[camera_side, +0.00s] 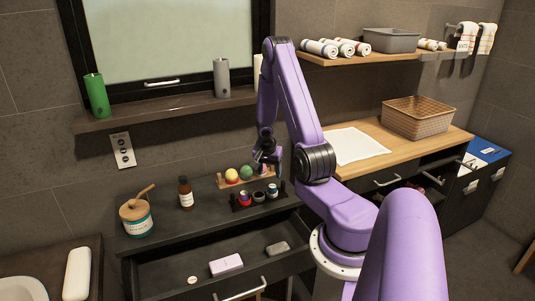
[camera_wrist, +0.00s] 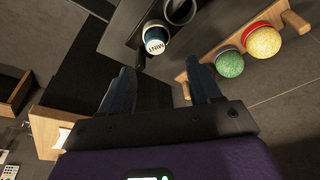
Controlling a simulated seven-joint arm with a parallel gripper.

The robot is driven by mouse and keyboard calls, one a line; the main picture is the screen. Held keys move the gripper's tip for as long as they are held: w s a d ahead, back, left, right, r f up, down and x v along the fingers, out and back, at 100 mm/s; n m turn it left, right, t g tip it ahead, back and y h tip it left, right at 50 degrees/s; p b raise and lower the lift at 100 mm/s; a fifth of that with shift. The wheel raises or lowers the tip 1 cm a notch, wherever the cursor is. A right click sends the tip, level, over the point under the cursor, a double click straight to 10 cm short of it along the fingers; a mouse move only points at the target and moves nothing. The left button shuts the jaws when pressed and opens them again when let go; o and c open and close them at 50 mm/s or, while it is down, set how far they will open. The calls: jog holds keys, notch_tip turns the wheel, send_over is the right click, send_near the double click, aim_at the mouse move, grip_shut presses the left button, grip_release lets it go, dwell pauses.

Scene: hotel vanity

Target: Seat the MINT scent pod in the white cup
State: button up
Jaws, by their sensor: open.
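The MINT pod (camera_wrist: 155,40) has a white lettered label and a dark blue top; it stands at one end of a dark rack in the wrist view. In the side view it appears to be the rightmost piece (camera_side: 272,190) of that rack. My gripper (camera_wrist: 162,85) is open and empty, its two dark fingers apart and short of the pod in the wrist view. In the side view my gripper (camera_side: 268,160) hangs over the right end of the wooden rack, hiding part of it. I cannot clearly make out a white cup.
The wooden rack (camera_wrist: 292,22) holds a green ball (camera_wrist: 230,64) and a yellow ball (camera_wrist: 264,42), close beside the dark rack (camera_side: 240,207). A brown bottle (camera_side: 186,194) and a lidded jar (camera_side: 136,218) stand left. The open drawer (camera_side: 175,272) in front holds small items.

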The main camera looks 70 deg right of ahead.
jog(key=v, duration=0.8)
jog(key=shift+r, duration=0.3)
dwell(0.4)
